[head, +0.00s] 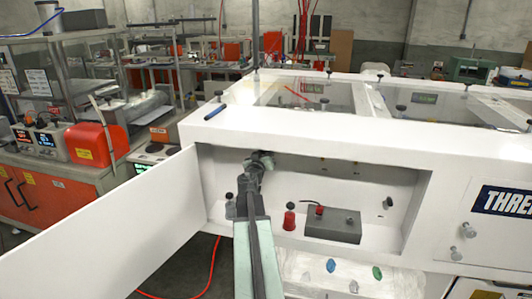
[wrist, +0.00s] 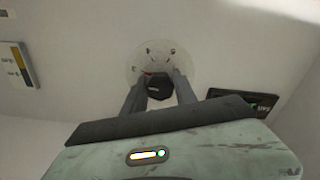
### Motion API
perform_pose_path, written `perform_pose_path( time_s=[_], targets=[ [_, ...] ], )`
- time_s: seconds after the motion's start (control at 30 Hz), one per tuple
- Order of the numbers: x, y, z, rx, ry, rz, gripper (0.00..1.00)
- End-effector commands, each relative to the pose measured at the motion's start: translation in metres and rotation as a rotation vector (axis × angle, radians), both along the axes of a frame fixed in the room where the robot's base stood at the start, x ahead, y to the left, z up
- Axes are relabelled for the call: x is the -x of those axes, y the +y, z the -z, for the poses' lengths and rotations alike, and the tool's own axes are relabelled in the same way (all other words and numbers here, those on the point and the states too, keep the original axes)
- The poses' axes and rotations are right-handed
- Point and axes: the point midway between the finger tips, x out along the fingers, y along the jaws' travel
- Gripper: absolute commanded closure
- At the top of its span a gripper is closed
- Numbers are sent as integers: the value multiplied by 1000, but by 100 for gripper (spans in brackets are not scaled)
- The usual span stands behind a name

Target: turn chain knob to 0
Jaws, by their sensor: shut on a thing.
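The chain knob (wrist: 158,88) is a dark knob in front of a pale round dial (wrist: 155,60) on a white wall, seen in the wrist view. My gripper (wrist: 160,86) has its two fingers on either side of the knob and is shut on it. A small red mark shows at the knob's upper left edge; the dial's markings are too small to read. In the head view my gripper (head: 260,162) reaches into the white cabinet's open recess, at its upper left, and mostly hides the knob.
The open white door (head: 120,225) stands at the left of the recess. A red knob-like part (head: 289,216) and a grey box (head: 333,224) stand right of my arm in the recess. A dark panel (wrist: 243,101) and a yellow-and-grey label (wrist: 17,66) flank the dial.

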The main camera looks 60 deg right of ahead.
Motion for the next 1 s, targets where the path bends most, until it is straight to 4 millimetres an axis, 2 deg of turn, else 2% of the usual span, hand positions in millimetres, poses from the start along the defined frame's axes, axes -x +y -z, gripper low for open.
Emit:
perform_pose_path(
  time_s=[0.27, 1.0],
  targets=[
    [1, 0, 0, 58, 183, 1, 100],
    [2, 0, 0, 269, 851, 2, 100]
  ],
)
